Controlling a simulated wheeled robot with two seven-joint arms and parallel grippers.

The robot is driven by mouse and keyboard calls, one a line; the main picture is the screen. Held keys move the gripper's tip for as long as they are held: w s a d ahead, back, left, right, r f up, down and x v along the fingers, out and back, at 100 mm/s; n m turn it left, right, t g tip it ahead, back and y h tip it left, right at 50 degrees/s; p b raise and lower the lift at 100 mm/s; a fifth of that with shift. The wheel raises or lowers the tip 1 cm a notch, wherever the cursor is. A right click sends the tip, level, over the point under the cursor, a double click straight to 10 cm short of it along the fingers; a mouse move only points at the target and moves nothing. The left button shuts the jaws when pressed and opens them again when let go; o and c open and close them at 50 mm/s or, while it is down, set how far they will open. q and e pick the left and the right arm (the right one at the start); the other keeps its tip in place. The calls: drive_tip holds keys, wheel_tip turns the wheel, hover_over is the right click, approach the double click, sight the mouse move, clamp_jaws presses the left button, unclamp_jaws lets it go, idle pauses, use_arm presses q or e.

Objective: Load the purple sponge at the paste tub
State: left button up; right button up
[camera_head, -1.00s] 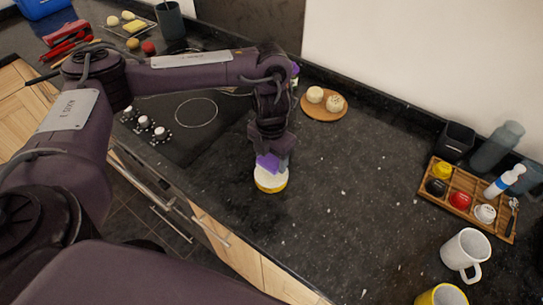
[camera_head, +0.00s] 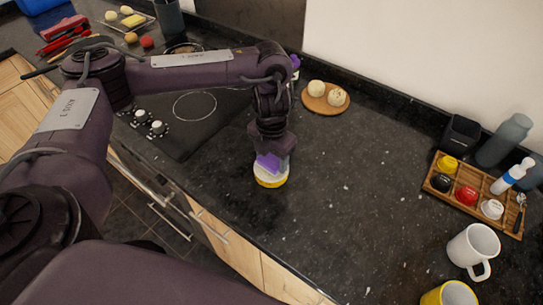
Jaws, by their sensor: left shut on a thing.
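The paste tub (camera_head: 271,179) is a small round tub with white contents and a yellow lower part, standing on the dark counter near its front edge. The purple sponge (camera_head: 268,161) is held in my left gripper (camera_head: 271,153), which points down over the tub. The sponge is low at the tub's mouth, and its lower side looks to meet the white paste; the exact contact is hard to tell. The gripper hides the sponge's upper part and the back of the tub. My right gripper is not in view.
A round wooden board (camera_head: 326,99) with two pale balls lies behind. A wooden tray (camera_head: 480,193) with small pots and a bottle stands at the right, near a white mug (camera_head: 471,249) and a yellow mug (camera_head: 449,296). The cooktop (camera_head: 189,118) is left. The middle counter is clear.

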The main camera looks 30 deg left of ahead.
sight(272, 159)
use_arm(q)
drive_tip(key=shift+f, duration=0.15)
drive_tip(key=shift+f+b, duration=0.3)
drive_tip(key=shift+b, duration=0.05)
idle(0.3)
drive_tip(key=shift+s+f, duration=0.1)
idle(0.9)
wheel_tip(272, 159, up, 7)
drive_tip(key=p, duration=0.7)
drive_tip(key=shift+p, duration=0.3)
idle(0.6)
